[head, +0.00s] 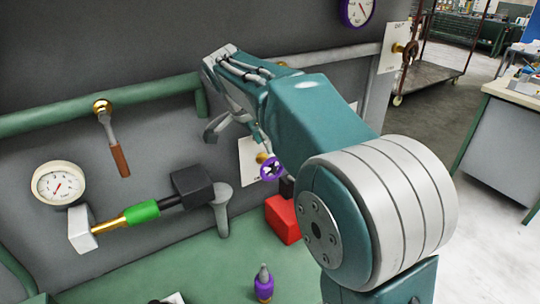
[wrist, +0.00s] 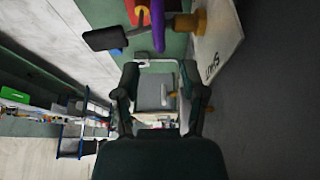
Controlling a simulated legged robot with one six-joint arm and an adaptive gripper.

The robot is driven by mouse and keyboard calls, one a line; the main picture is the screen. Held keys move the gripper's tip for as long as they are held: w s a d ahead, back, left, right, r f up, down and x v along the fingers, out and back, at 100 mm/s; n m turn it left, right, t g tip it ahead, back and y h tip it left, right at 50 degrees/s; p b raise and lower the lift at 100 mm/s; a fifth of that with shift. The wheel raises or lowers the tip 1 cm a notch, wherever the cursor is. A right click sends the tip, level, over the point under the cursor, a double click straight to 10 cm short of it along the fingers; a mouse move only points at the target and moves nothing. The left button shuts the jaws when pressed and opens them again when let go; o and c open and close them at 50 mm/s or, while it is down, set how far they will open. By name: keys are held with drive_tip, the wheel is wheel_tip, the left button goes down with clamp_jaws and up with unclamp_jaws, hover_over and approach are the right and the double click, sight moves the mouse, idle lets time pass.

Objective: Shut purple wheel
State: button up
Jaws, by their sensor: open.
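The purple wheel (head: 270,169) is a small handwheel on a brass stem, in front of a white label plate (head: 250,162) on the grey panel. My gripper (head: 236,128) is open and empty, up and to the left of the wheel in the head view, apart from it. In the wrist view the wheel (wrist: 180,27) shows nearly edge-on at the top, with its brass stem (wrist: 200,21) at the right. There my open gripper (wrist: 160,78) has its fingers spread below the wheel. Part of the wheel's surroundings is hidden by my arm in the head view.
A red block (head: 283,220) lies below the wheel. A green pipe (head: 150,92) crosses the panel.

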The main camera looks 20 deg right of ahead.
sight(270, 158)
drive_tip(key=x, duration=0.5)
drive_tip(key=shift+f, duration=0.15)
clamp_jaws()
